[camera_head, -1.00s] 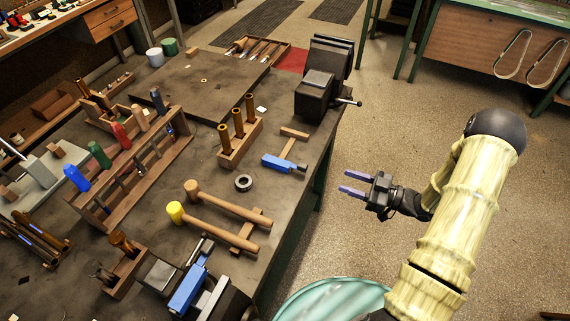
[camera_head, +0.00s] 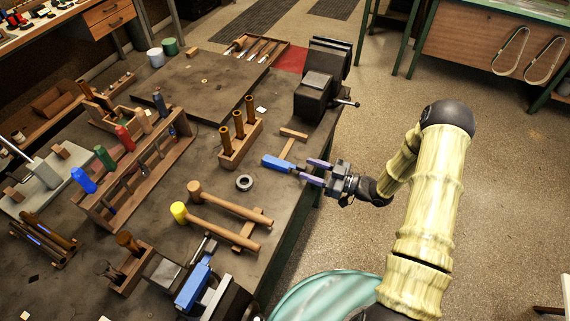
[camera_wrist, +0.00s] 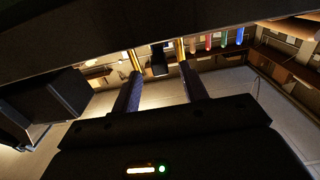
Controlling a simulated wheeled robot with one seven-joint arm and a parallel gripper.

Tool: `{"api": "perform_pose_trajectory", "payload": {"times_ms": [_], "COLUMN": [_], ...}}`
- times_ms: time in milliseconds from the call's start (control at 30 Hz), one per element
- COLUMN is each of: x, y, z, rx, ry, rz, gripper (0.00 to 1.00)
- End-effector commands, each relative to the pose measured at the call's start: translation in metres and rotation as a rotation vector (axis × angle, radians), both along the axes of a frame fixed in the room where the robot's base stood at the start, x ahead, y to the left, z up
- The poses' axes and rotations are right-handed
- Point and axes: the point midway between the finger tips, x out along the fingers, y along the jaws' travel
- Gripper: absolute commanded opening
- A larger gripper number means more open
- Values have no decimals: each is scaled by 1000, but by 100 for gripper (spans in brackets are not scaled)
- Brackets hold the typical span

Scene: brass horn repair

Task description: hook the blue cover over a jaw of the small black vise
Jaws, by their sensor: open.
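The blue cover (camera_head: 277,163) lies near the bench's right edge, beside a small wooden stand, with a dark end piece toward the right. My gripper (camera_head: 304,169) is open and empty at the bench edge, its two fingers pointing left at the cover's right end. I cannot tell whether they straddle or touch that end. In the wrist view the two fingers (camera_wrist: 160,88) are spread apart; the cover is not clear there. A black vise (camera_head: 314,95) stands at the far right corner of the bench. Another vise (camera_head: 228,302) at the front has a blue piece (camera_head: 192,284) on it.
A wooden block with brown-handled tools (camera_head: 239,145) stands left of the cover. A dark ring (camera_head: 244,183) and two mallets (camera_head: 228,207) lie nearer the front. A long rack of coloured handles (camera_head: 137,170) is farther left.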

Motion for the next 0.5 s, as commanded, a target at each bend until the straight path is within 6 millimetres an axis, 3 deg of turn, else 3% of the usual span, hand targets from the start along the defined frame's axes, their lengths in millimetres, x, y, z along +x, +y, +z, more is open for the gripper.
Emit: {"api": "perform_pose_trajectory", "payload": {"times_ms": [500], "x": [17], "y": [48], "z": [3], "rx": [0], "ry": [0], "rz": [0], "gripper": [44]}}
